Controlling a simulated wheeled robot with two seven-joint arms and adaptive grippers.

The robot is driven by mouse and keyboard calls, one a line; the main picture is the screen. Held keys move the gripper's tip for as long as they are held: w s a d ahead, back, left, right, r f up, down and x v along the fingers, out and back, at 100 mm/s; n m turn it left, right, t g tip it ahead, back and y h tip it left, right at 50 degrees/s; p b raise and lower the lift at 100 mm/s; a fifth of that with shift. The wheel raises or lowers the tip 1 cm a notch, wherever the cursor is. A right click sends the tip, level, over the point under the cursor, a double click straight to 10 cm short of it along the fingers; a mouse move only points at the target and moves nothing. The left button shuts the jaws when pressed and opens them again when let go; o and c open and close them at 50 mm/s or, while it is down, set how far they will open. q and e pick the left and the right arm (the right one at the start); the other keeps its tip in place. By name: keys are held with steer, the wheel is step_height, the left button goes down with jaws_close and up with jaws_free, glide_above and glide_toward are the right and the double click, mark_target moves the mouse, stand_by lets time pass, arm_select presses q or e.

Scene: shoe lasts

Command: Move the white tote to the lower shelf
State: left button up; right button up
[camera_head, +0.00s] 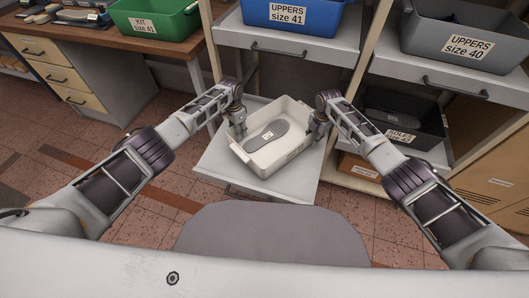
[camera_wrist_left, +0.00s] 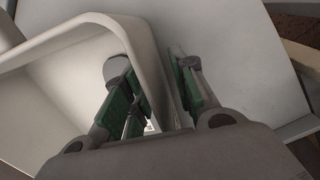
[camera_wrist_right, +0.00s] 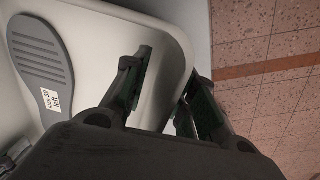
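The white tote (camera_head: 290,154) rests on a pulled-out lower shelf (camera_head: 224,169) in the head view. A grey shoe sole with a small white label (camera_head: 266,135) lies inside it; the sole also shows in the right wrist view (camera_wrist_right: 38,50). My left gripper (camera_head: 238,129) is at the tote's left end. In the left wrist view its fingers (camera_wrist_left: 155,88) straddle the tote wall, with a visible gap at the outer finger. My right gripper (camera_head: 317,125) is at the right end, one finger inside and one outside the wall (camera_wrist_right: 168,85). Both look open; contact on the right is hard to judge.
Above stands a blue bin of uppers size 41 (camera_head: 290,14). At right are a grey bin of uppers size 40 (camera_head: 465,42) and a dark soles bin (camera_head: 410,131). A green kit bin (camera_head: 150,22) is on the workbench at left. The rack post (camera_head: 362,62) is close to my right gripper.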

arm_select(q)
step_height(320, 180, up, 12)
steer(key=shift+w+a, duration=0.3)
steer(key=shift+a, duration=0.05)
stand_by(0.4)
steer(key=shift+f, duration=0.1)
arm_select(e)
steer(key=shift+r, duration=0.1)
step_height(320, 180, up, 12)
steer(key=shift+s+d, duration=0.25)
stand_by(0.7)
arm_select(q)
steer(key=shift+s+f, duration=0.1)
arm_select(e)
steer(key=shift+s+f, duration=0.1)
steer(key=shift+f, duration=0.1)
stand_by(0.4)
